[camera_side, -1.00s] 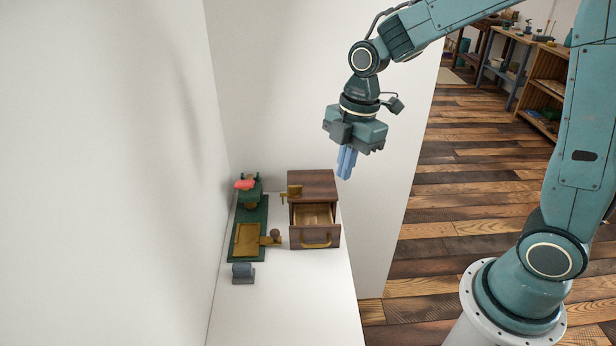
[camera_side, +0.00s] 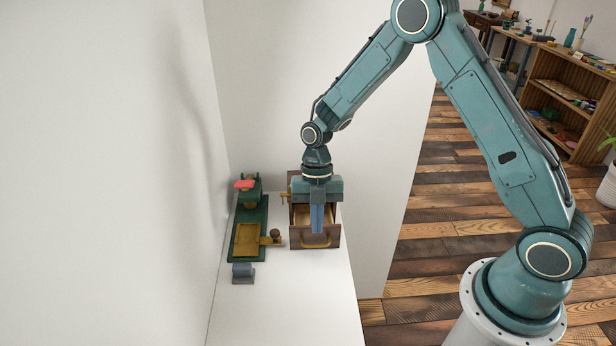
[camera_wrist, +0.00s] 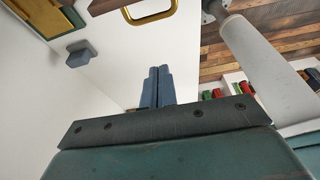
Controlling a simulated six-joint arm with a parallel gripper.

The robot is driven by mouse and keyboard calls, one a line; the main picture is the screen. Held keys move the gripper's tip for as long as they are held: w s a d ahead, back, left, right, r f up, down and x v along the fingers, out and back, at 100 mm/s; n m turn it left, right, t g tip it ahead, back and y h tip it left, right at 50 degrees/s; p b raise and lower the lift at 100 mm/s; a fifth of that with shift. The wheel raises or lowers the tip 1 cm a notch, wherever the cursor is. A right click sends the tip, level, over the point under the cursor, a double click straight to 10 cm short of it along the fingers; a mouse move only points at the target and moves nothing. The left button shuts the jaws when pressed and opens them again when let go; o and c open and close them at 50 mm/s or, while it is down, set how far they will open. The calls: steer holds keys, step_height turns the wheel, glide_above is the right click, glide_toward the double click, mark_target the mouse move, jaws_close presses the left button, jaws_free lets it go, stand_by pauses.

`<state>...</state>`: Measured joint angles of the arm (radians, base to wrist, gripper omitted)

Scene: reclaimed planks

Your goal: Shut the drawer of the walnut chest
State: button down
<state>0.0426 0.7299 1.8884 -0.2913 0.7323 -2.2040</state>
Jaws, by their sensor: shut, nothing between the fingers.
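The walnut chest (camera_side: 295,179) stands at the back right of the white table, mostly behind my gripper in the side view. Its drawer (camera_side: 331,237) is pulled out toward the front, with a brass handle (camera_side: 316,244) on its face. The handle also shows at the top of the wrist view (camera_wrist: 150,12). My gripper (camera_side: 317,231) is shut and empty, its blue fingers pointing down in line with the drawer. The fingers also show in the wrist view (camera_wrist: 157,70). I cannot tell whether they touch the drawer.
A green device (camera_side: 262,211) with a brass plate (camera_side: 246,239) and a red top part (camera_side: 244,184) stands left of the chest. A small grey-blue block (camera_side: 243,272) sits in front of it. The table's front part (camera_side: 290,310) is clear. White walls stand left and behind.

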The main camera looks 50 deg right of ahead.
steer(key=shift+f, duration=0.15)
steer(key=x, duration=1)
steer(key=shift+w+d+r, duration=0.3)
steer(key=shift+w+d, duration=0.45)
steer(key=shift+w, duration=0.05)
steer(key=shift+w+d+r, duration=0.2)
steer(key=shift+w+d, duration=0.4)
steer(key=shift+d, duration=0.05)
steer(key=shift+w+d, duration=3.4)
